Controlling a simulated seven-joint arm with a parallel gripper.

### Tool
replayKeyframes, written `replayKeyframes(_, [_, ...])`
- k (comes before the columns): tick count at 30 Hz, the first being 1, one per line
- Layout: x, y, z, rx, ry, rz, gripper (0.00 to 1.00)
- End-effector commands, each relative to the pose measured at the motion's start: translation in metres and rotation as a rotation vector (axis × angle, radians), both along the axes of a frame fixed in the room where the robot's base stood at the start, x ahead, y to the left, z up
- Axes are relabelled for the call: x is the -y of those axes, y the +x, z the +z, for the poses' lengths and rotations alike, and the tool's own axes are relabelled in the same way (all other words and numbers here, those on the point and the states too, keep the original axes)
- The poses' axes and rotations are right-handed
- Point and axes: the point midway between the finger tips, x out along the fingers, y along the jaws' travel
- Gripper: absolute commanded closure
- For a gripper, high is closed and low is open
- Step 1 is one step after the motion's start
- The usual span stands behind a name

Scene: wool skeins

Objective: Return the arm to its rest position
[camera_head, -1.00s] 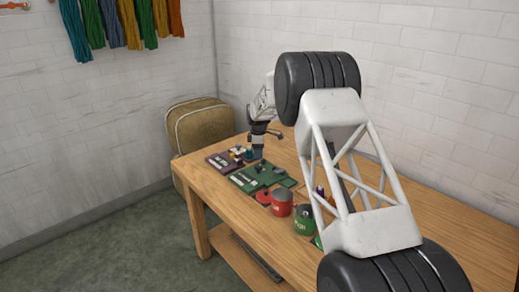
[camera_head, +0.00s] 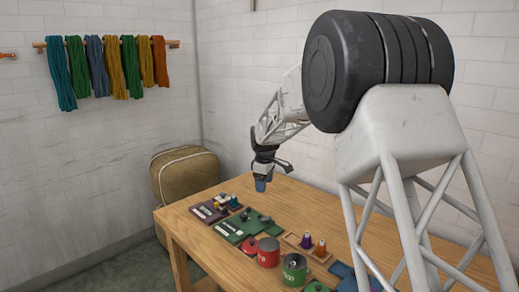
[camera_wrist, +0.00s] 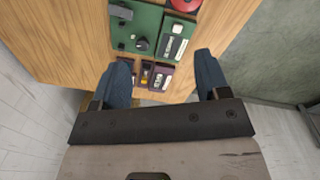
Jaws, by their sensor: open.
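My gripper (camera_head: 262,183) hangs above the far part of the wooden table (camera_head: 290,200) in the head view, clear of the things there. In the wrist view its two blue fingers stand wide apart (camera_wrist: 163,62) with nothing between them. Beyond them show the purple tray (camera_wrist: 150,78) and the green tray (camera_wrist: 147,20), both lower on the table. White and black arm links of mine fill the right of the head view and hide part of the table.
The purple tray (camera_head: 206,214) and green tray (camera_head: 228,234) hold small items. A red pot (camera_head: 268,253), a green pot (camera_head: 294,268) and a wooden tray (camera_head: 321,258) with two cones stand nearer. Coloured skeins (camera_head: 95,67) hang on the wall. A tan padded case (camera_head: 186,178) stands behind the table.

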Motion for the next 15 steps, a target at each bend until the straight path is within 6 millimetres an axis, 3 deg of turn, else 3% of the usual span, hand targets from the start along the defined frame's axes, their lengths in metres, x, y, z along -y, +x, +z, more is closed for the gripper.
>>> replayKeyframes(3, [0.015,-0.028,0.023,0.011,0.005,-0.063,0.31])
replayKeyframes(15, [0.058,-0.122,0.076,0.039,0.023,-0.277,0.31])
